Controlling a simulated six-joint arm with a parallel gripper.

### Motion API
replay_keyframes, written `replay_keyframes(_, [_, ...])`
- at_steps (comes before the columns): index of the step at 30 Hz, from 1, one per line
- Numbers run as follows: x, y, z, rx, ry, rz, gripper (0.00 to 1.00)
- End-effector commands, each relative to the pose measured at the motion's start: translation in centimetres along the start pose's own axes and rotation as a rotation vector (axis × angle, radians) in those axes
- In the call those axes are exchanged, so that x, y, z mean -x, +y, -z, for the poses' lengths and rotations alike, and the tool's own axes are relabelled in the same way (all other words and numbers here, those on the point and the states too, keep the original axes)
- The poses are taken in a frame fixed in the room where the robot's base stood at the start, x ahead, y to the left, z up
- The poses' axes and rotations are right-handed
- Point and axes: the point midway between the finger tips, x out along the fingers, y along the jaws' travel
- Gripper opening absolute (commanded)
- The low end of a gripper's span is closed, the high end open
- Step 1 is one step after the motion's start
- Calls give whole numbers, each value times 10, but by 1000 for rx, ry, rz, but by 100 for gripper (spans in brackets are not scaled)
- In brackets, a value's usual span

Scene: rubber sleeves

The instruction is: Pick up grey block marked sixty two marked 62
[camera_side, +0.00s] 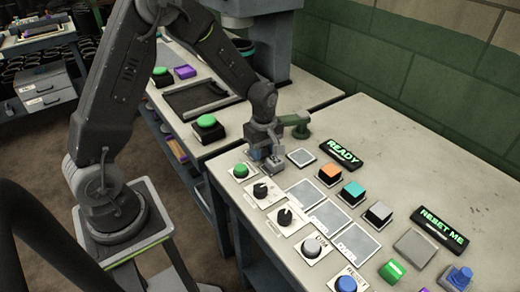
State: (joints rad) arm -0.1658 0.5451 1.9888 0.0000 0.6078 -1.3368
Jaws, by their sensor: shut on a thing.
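My gripper (267,153) is at the far left part of the light worktable, pointing down. It is shut on a small grey block (272,164), which is partly hidden by the jaws. Any number on the block is too small to read. I cannot tell whether the block touches the table or is just above it.
A green round button (240,171) and a black knob (261,190) are close to the gripper. A green fixture (299,122) stands just behind it. Orange (329,175), teal (353,193) and grey (378,214) square buttons lie to the right. Flat grey panels fill the middle.

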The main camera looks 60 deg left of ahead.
Motion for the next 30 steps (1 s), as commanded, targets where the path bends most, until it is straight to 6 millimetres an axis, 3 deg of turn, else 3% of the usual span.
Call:
replay_keyframes(4, [0,0,0,0,0,-1,18])
replay_keyframes(14, [5,1,0,0,1,-2,17])
replay_keyframes(22, [43,1,0,0,2,-7,17])
replay_keyframes(30, [78,-36,49,8,2,-4,17])
